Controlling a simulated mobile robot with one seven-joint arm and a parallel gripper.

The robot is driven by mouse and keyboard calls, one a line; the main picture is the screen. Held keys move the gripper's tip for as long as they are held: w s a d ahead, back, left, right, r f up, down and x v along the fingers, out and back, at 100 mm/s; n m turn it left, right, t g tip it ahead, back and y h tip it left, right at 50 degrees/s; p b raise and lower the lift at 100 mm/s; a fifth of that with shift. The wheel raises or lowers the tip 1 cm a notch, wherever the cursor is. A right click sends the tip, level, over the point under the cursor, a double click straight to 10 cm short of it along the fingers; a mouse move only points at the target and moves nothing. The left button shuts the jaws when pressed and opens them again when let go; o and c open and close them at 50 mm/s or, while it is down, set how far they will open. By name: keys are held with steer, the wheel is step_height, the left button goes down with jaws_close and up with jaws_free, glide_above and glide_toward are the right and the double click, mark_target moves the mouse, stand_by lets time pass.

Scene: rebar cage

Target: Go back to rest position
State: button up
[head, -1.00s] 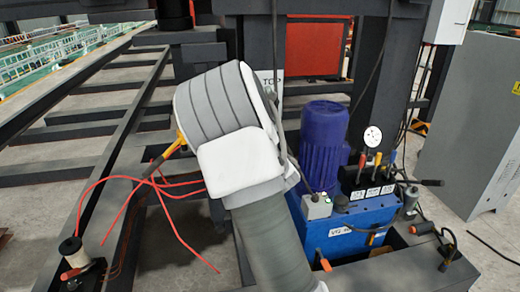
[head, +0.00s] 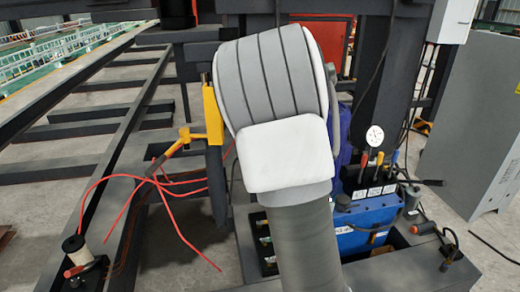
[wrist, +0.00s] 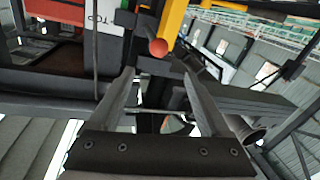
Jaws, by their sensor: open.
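My gripper (wrist: 160,85) shows in the wrist view with its two fingers spread apart and nothing between them. It is hidden behind my arm in the head view. My arm stands in the middle of the head view, bent over at its top. A yellow tool (head: 213,115) with an angled arm shows just left of my arm in the head view. In the wrist view a yellow bar (wrist: 173,18) with an orange-red end lies beyond the fingertips; I cannot tell whether it touches anything.
Red wires (head: 170,215) spread left of my arm, near a wire spool (head: 73,250). A blue hydraulic unit (head: 365,235) with levers and a gauge (head: 374,136) stands close on the right. A grey cabinet (head: 485,130) is at far right. Dark steel beams (head: 75,87) run along the left.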

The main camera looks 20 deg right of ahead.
steer(key=s+a+r+m+g, duration=0.1)
steer(key=s+a+g, duration=0.35)
steer(key=s, duration=0.45)
steer(key=s+a+r+g, duration=0.2)
steer(key=s+a+g, duration=0.25)
steer(key=s, duration=0.55)
steer(key=s+a+r+m+g, duration=0.1)
steer(key=s+a+g, duration=0.3)
steer(key=s, duration=0.5)
step_height(320, 180, up, 13)
steer(key=p, duration=1.3)
steer(key=shift+a+r+t, duration=0.15)
steer(key=shift+r+t, duration=0.05)
steer(key=shift+t, duration=0.1)
